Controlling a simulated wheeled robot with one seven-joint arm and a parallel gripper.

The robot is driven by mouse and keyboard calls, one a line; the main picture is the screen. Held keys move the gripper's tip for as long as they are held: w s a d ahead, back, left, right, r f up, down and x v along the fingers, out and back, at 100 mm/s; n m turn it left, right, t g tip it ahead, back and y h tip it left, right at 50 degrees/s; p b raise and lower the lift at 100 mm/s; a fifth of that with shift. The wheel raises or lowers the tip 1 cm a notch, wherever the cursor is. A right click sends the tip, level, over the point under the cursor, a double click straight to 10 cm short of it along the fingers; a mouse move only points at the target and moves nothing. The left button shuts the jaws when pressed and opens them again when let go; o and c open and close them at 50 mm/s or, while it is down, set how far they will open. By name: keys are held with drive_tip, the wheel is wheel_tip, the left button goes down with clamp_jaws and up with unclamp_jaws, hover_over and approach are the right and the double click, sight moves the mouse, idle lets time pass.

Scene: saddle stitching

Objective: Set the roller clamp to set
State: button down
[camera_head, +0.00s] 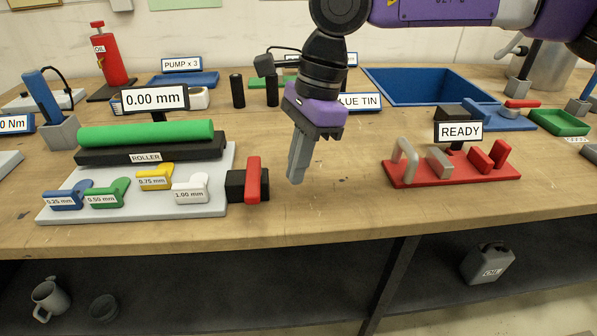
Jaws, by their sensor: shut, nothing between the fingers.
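The roller clamp is a red lever (253,180) standing upright on a black block (235,185). It sits at the right end of the grey roller base (133,209). The green roller (146,133) lies on a black holder labelled ROLLER, below a 0.00 mm display (155,99). My gripper (294,181) points down just right of the red lever, apart from it. Its fingers are shut and empty. No mark for "set" is legible on the clamp.
Blue, green, yellow and white labelled gauges (191,190) lie on the roller base. A red fixture (455,175) with a READY sign (460,131) stands to the right. A blue bin (430,88) is behind. Bare tabletop (335,205) lies between the roller and the red fixture.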

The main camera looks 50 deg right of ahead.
drive_tip(key=v, duration=0.8)
drive_tip(key=shift+s+r+p, duration=0.3)
drive_tip(key=shift+s, duration=0.1)
drive_tip(key=shift+a, duration=0.15)
